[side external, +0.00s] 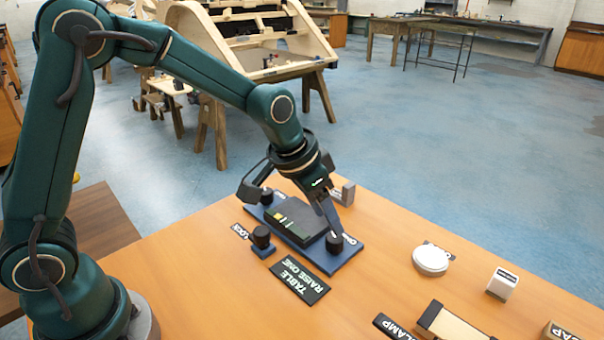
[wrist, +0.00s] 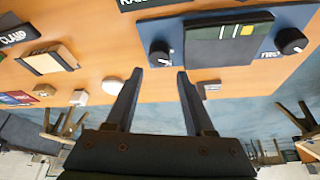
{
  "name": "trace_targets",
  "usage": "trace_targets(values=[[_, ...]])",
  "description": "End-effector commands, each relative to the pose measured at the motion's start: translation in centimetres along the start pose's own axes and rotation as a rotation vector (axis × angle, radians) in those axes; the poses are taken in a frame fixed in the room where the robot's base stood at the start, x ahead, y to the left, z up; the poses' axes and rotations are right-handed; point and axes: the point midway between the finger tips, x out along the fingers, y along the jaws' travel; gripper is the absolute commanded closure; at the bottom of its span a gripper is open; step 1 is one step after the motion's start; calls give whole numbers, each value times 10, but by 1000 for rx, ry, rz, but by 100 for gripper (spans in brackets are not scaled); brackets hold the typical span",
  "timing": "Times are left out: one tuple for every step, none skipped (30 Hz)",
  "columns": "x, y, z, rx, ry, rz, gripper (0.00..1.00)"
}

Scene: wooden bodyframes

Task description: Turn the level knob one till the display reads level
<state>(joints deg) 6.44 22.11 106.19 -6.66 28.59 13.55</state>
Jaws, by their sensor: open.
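A blue panel (side external: 318,254) on the wooden table carries a dark display box (side external: 290,222) and a black knob near each end. The knob at the panel's right end, level knob one (side external: 336,243), shows in the wrist view (wrist: 160,54) just beyond and between the fingertips. My gripper (side external: 338,228) is open and empty, pointing down at this knob; I cannot tell whether it touches.
A separate black knob on a small base (side external: 262,238) stands left of the panel. A white disc (side external: 431,260), a white block (side external: 502,284) and a clamp (side external: 445,325) lie to the right.

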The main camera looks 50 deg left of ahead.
Motion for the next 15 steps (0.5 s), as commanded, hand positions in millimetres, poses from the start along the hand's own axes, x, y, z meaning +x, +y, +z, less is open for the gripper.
trace_targets(values=[[5,1,3,1,-13,3,46],[7,1,4,2,-17,4,46],[10,2,5,2,-21,4,46],[12,2,5,3,-21,5,46],[15,2,5,3,-21,5,46],[20,2,5,2,-21,5,46],[23,2,6,2,-22,5,46],[27,2,6,2,-22,5,46],[32,2,6,3,-22,4,46],[36,2,6,3,-22,4,46],[38,2,6,3,-21,4,46],[42,2,6,4,-21,4,46],[45,2,6,4,-21,4,46],[47,2,6,4,-19,4,46],[50,2,6,4,-19,3,46]])
